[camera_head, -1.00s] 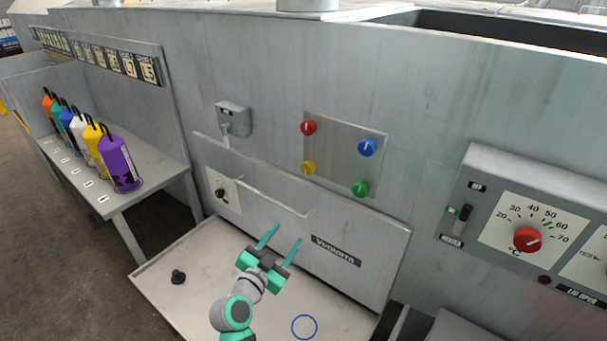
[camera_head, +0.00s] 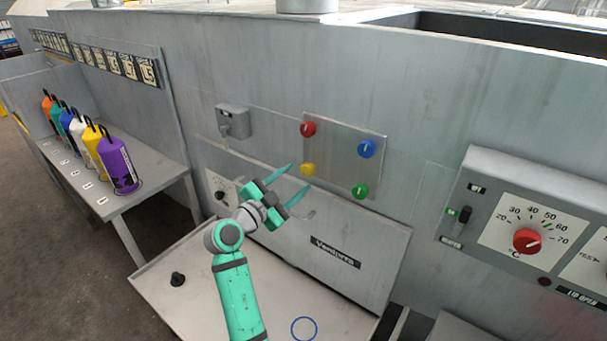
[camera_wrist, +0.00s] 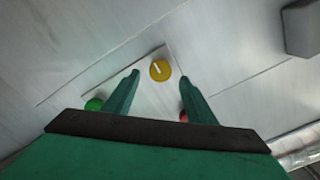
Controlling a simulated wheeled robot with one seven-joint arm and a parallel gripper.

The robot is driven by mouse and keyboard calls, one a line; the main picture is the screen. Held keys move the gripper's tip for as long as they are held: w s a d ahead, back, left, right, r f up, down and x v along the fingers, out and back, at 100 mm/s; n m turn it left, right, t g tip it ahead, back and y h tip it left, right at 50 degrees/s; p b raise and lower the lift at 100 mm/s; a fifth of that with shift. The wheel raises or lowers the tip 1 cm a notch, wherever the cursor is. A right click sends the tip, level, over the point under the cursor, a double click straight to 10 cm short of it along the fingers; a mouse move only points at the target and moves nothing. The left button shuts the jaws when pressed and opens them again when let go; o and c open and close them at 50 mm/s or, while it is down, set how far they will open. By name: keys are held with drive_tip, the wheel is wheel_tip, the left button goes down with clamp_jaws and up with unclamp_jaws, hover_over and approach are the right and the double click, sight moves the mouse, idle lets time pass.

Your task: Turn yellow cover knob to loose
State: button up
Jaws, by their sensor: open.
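The yellow knob (camera_head: 308,169) sits at the lower left of a grey metal panel (camera_head: 340,150) on the machine's wall. In the wrist view the yellow knob (camera_wrist: 160,70) has a white pointer mark and lies between and beyond my fingertips, apart from them. My gripper (camera_head: 299,180) is open and empty, with its teal fingers pointing at the panel just left of and below the knob. In the wrist view my gripper (camera_wrist: 159,76) has one finger on each side of the knob.
Red (camera_head: 308,129), blue (camera_head: 367,148) and green (camera_head: 360,191) knobs share the panel. A grey box (camera_head: 233,121) is on the wall to the left. A hinged lid with a label (camera_head: 335,252) stands below. Several coloured bottles (camera_head: 118,165) stand on the left bench.

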sight(306, 172)
drive_tip(key=shift+x, duration=2.15)
drive_tip(key=c, duration=1)
